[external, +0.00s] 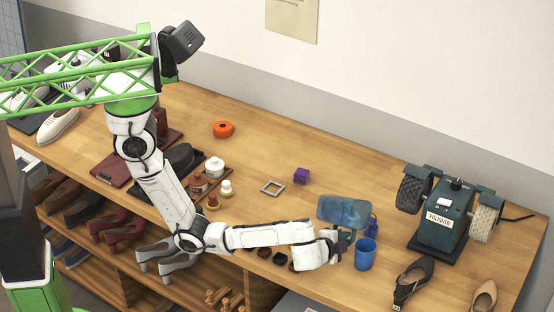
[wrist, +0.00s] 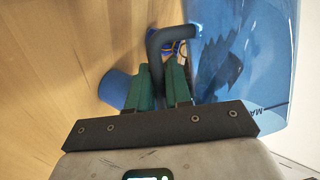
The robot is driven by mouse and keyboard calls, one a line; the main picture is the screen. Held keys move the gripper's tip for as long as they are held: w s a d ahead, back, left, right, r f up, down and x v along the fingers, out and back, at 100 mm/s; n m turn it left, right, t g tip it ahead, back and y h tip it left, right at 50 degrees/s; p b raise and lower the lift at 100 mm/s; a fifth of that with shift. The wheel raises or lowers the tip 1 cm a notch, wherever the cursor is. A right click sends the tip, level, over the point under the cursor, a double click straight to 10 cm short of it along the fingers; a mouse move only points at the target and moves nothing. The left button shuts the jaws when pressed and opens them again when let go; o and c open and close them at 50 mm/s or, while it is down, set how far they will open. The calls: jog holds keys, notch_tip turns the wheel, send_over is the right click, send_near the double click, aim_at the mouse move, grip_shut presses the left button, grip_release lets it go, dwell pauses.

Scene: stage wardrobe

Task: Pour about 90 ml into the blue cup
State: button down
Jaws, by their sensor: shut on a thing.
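A translucent blue jug (external: 343,210) is in the air above the bench, looking tilted well over onto its side. It fills the right of the wrist view (wrist: 240,55). My gripper (external: 342,238) is shut on its dark grey handle (wrist: 188,50), with a green finger on each side. The blue cup (external: 365,254) stands upright on the bench, just right of and below my gripper; it also shows in the wrist view (wrist: 115,89), partly hidden behind a finger. I cannot make out the liquid level in the jug or cup, or any stream.
A dark blue object (external: 373,227) stands right behind the cup. A green polisher (external: 443,215) and a dark shoe (external: 412,280) are to the right.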

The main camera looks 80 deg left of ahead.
aim_at(344, 221)
jog(key=shift+s+a+f+m+y, duration=0.35)
jog(key=shift+a+m+y, duration=0.1)
jog(key=shift+m+y, duration=0.05)
dwell(1.5)
jog(key=shift+s+a+r, duration=0.1)
jog(key=shift+s, duration=0.1)
dwell(0.8)
jog(key=r+p, duration=0.1)
jog(key=r+n+h+p, duration=0.1)
jog(key=r, duration=0.1)
jog(key=d+r+n, duration=0.1)
jog(key=shift+w+r+p, duration=0.3)
jog(key=shift+r+p, duration=0.05)
jog(key=shift+p, duration=0.05)
jog(key=shift+w+d+r+n+t+h+b, duration=0.1)
jog(key=shift+w+d+n+t+h+b, duration=0.15)
jog(key=shift+h, duration=0.2)
jog(key=shift+w+d+n+t+h+b, duration=0.15)
jog(key=shift+d+n+h, duration=0.1)
jog(key=shift+n+h, duration=0.15)
jog(key=shift+d+n+h, duration=0.1)
jog(key=shift+n+h, duration=0.15)
dwell(0.8)
